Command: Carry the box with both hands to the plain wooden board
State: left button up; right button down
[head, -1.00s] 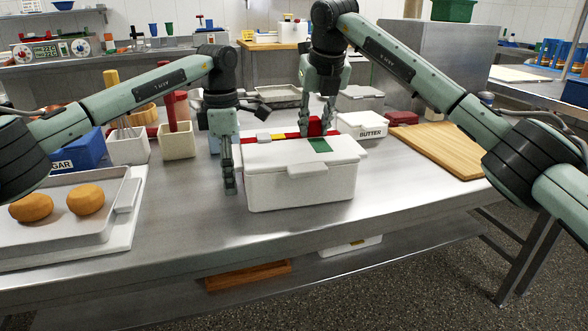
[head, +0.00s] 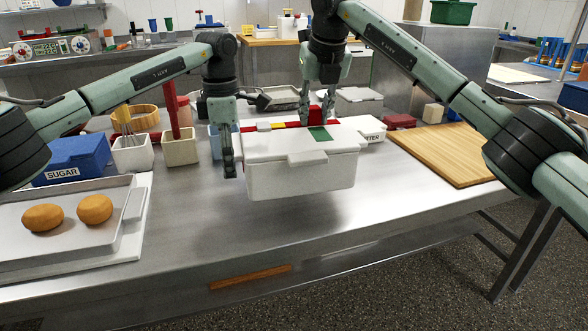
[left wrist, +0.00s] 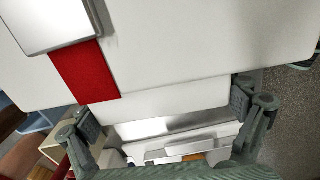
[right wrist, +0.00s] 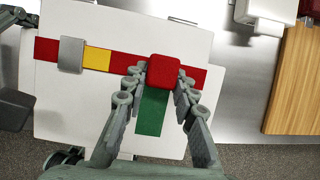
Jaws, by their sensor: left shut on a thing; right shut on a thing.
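The white lidded box (head: 300,175) is held just above the steel table, with a soft shadow below it. Its lid has a red band, a green patch and a red block. My left gripper (head: 229,165) is at the box's left end; the left wrist view shows its fingers spread across the box wall (left wrist: 165,115). My right gripper (head: 318,112) is shut on the red block (right wrist: 163,75) on top of the lid. The plain wooden board (head: 450,157) lies flat to the right of the box, bare on top.
A white butter box (head: 372,130) stands behind the box's right end, close to it. Utensil pots (head: 180,150), a blue sugar box (head: 68,160) and a tray with two buns (head: 125,215) are at the left. The table front (head: 400,200) is clear.

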aim_at(477, 143)
jog(key=i+l+z, duration=0.15)
jog(key=l+z, duration=0.2)
jog(key=i+l+z, duration=0.2)
jog(key=l+z, duration=0.15)
jog(key=i+l+z, duration=0.2)
jog(key=l+z, duration=0.15)
jog(key=i+l+z, duration=0.35)
jog(key=i+l+u, duration=0.2)
jog(key=u, duration=0.2)
jog(key=i+l+u, duration=0.15)
jog(key=u, duration=0.25)
jog(key=i+l+u, duration=0.1)
jog(key=l+u, duration=0.3)
jog(key=i+l+u, duration=0.1)
jog(key=l+u, duration=0.25)
